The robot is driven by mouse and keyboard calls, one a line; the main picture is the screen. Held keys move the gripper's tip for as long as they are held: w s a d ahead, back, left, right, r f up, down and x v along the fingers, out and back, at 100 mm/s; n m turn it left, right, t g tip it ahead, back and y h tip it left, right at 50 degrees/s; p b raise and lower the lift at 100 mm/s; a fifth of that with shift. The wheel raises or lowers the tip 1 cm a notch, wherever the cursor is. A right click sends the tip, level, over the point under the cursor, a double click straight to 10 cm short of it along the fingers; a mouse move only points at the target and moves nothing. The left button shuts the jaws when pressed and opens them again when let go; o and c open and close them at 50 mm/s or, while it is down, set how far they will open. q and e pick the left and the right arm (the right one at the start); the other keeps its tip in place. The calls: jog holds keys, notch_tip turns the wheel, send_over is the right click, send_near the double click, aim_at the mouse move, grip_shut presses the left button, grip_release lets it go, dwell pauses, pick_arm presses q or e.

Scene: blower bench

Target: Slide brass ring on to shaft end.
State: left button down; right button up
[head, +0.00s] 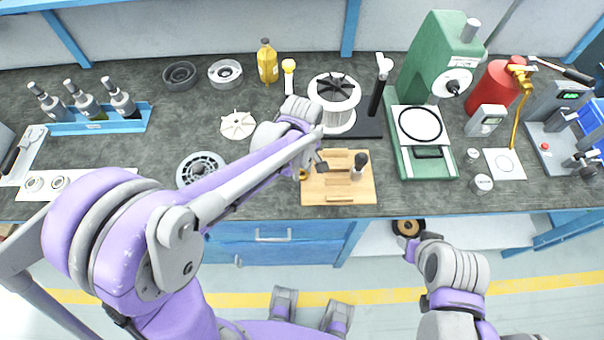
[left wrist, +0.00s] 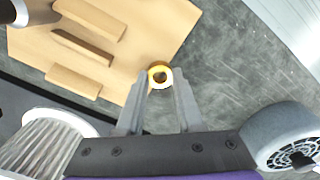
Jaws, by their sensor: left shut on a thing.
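The brass ring (left wrist: 160,76) shows in the left wrist view between the fingertips of my left gripper (left wrist: 161,86), which is shut on it. In the head view the ring (head: 303,174) is a small yellow spot at the left edge of the wooden board (head: 340,191). My left gripper (head: 312,163) is beside it, partly hidden by its own arm. A ribbed pale cylinder with a dark bladed top (head: 335,88) stands behind the board; I cannot make out a shaft end clearly. My right gripper (head: 410,248) is low, in front of the bench, its jaws unclear.
A black-handled tool (head: 360,163) stands on the board. A vented round part (head: 201,169) lies left of the board, and a white impeller (head: 238,124) lies behind it. A green press (head: 428,75) stands right. The bench's front edge runs just before the board.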

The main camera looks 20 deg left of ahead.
pick_arm(q)
jog(key=shift+r+p, duration=1.2)
jog(key=shift+r, duration=0.95)
